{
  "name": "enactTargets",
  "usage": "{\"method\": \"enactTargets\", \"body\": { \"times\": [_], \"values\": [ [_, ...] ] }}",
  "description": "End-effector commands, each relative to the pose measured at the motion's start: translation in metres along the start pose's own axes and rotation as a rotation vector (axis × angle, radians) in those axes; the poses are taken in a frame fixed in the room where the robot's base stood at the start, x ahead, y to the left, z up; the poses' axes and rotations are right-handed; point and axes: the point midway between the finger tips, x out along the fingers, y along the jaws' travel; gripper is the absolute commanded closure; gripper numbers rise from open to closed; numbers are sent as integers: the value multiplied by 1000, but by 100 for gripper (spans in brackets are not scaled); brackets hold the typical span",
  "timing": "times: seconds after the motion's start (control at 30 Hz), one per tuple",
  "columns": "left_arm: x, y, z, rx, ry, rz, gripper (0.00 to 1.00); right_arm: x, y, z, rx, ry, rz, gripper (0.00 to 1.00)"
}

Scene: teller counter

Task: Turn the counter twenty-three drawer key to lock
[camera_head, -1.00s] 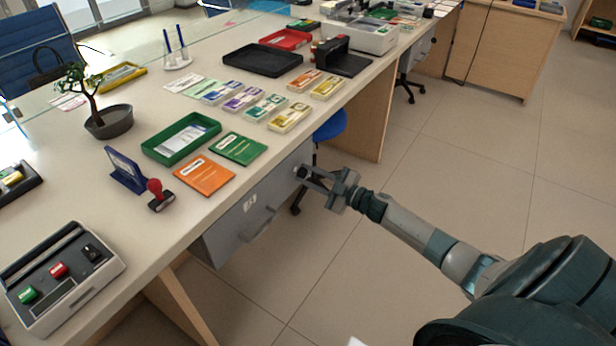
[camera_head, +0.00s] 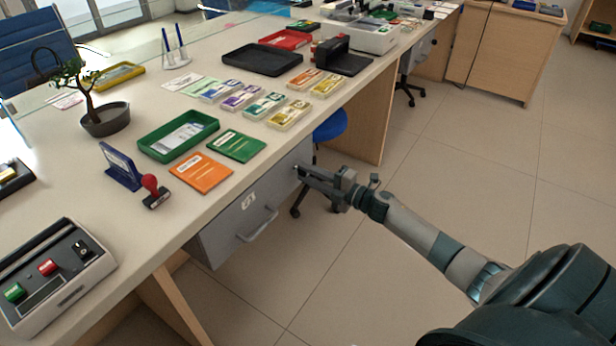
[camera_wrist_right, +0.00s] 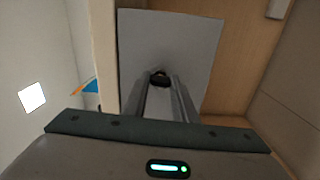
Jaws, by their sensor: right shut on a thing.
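The grey drawer unit (camera_head: 222,238) hangs under the counter's front edge, with a bar handle (camera_head: 258,226) and a small white number label (camera_head: 248,200). I cannot read the number surely. My right gripper (camera_head: 299,172) reaches in from the right to the upper right corner of the drawer front. In the right wrist view, the dark key (camera_wrist_right: 159,78) stands at the grey front (camera_wrist_right: 195,40), between the fingertips (camera_wrist_right: 163,83). The gripper is shut on the key. In the head view the fingers mostly hide it. My left gripper is not in view.
The countertop (camera_head: 150,240) holds a green tray (camera_head: 150,153), an orange booklet (camera_head: 202,173), a red-handled stamp (camera_head: 151,185) and a button console (camera_head: 60,275). A blue stool (camera_head: 332,124) stands behind the gripper. The floor (camera_head: 440,180) to the right is clear.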

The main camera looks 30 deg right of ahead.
Motion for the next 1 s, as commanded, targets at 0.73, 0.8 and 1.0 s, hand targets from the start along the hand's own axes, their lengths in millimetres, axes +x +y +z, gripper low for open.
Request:
{"method": "enactTargets", "body": {
  "times": [0.73, 0.8, 1.0],
  "values": [
    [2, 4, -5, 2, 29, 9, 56, 0, -1, -1, -72, 1, -2, 56],
    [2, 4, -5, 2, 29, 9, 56, 0, -1, 0, -71, 1, -1, 56],
    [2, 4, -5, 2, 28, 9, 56, 0, 0, 0, -71, 1, -1, 56]
  ]
}}
